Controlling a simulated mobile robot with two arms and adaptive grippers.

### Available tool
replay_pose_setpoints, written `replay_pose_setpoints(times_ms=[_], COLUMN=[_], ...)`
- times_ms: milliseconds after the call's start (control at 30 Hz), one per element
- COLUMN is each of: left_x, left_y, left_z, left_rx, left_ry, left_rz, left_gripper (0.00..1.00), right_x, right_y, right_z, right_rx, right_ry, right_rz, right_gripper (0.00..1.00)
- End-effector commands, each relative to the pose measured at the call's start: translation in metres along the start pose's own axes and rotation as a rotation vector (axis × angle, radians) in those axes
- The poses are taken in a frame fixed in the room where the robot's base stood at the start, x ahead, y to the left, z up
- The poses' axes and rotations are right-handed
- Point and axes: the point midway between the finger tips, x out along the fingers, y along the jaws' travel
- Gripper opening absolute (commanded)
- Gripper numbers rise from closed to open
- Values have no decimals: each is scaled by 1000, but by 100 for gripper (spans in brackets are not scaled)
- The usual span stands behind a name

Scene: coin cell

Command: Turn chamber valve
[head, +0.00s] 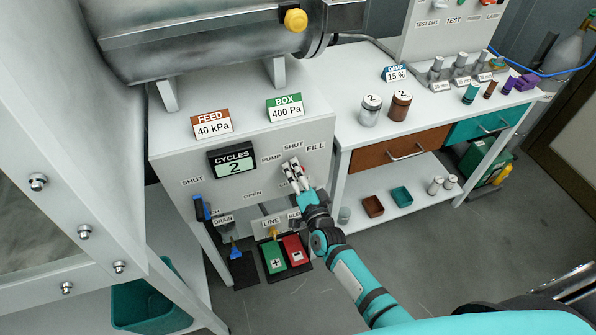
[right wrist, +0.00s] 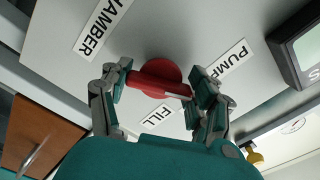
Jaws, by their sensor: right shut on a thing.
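The red valve knob (right wrist: 158,76) has a round base and a bar-shaped handle with a white pointer strip. It sits on the grey panel among the labels CHAMBER (right wrist: 104,24), PUMP (right wrist: 222,66) and FILL (right wrist: 156,117). My right gripper (right wrist: 160,84) is shut on the handle, one finger at each end. In the head view my right gripper (head: 292,168) is at the panel front below the SHUT label (head: 293,145) and hides the knob. The strip points toward the lower right in the wrist view, between PUMP and FILL. My left gripper is not in view.
A blue lever (head: 201,208) is left on the same panel, near SHUT and OPEN labels. The CYCLES display (head: 234,163) reads 2, beneath the FEED (head: 211,124) and BOX (head: 285,107) signs. Green (head: 273,256) and red (head: 294,250) blocks stand below. A workbench is at right.

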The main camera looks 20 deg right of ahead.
Motion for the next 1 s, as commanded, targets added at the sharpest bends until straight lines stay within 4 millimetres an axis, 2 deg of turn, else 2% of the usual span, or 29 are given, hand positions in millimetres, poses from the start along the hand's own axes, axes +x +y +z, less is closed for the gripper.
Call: replay_pose_setpoints(times_ms=[200, 500, 1000], left_x=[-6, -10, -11], left_y=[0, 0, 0], left_z=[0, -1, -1], left_rx=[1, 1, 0], left_ry=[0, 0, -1], left_rz=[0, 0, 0], left_gripper=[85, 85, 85], right_x=[-1, -1, -1], right_y=[1, 2, 2], right_z=[1, 1, 2], right_rx=[-180, -348, -419], right_ry=[-2, -4, -4], right_rz=[4, 4, 4], right_gripper=[28, 28, 28])
